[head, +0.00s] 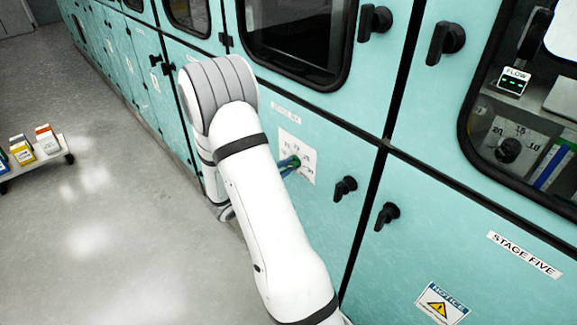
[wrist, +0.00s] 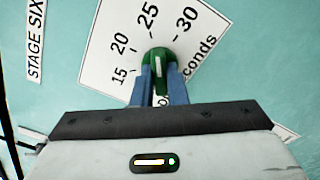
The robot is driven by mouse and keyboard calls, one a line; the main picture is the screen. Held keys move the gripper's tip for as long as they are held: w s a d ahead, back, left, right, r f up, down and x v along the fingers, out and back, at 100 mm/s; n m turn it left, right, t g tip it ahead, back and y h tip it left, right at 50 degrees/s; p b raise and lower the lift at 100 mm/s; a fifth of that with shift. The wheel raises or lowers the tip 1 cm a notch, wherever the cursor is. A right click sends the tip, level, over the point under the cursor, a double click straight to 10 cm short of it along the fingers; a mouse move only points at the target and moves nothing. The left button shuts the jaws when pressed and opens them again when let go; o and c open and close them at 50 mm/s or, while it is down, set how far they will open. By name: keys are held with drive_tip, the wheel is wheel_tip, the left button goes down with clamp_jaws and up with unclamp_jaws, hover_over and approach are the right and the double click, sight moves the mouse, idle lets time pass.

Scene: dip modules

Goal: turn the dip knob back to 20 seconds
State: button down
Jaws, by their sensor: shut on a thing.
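The green dip knob (wrist: 158,55) sits on a white dial plate (wrist: 100,55) marked 15, 20, 25 and 30 with the word "seconds" partly hidden. The knob's short white line runs nearly upright in the wrist view, roughly toward the 25; its exact reading is hard to tell. My gripper (wrist: 159,78) is shut on the knob, with a blue finger on each side of it. In the head view the dial plate (head: 309,160) is on the teal cabinet front, and my gripper (head: 287,166) reaches it from behind my white arm, which hides part of it.
A "STAGE SIX" label (wrist: 36,40) is beside the dial. Black handles (head: 344,187) (head: 386,215) project from the panels to the right. A stage five window (head: 530,110) shows another dial. A low cart (head: 35,158) with boxes stands left on the open grey floor.

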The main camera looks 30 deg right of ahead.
drive_tip(key=n+p, duration=0.1)
drive_tip(key=n, duration=0.4)
drive_tip(key=shift+n, duration=0.3)
drive_tip(key=n+p, duration=0.2)
drive_tip(key=n, duration=0.3)
drive_tip(key=shift+r, duration=0.15)
drive_tip(key=shift+n+p, duration=0.3)
drive_tip(key=shift+w, duration=0.1)
drive_tip(key=c, duration=1.6)
unclamp_jaws()
drive_tip(key=shift+a, duration=0.15)
drive_tip(key=shift+o, duration=0.8)
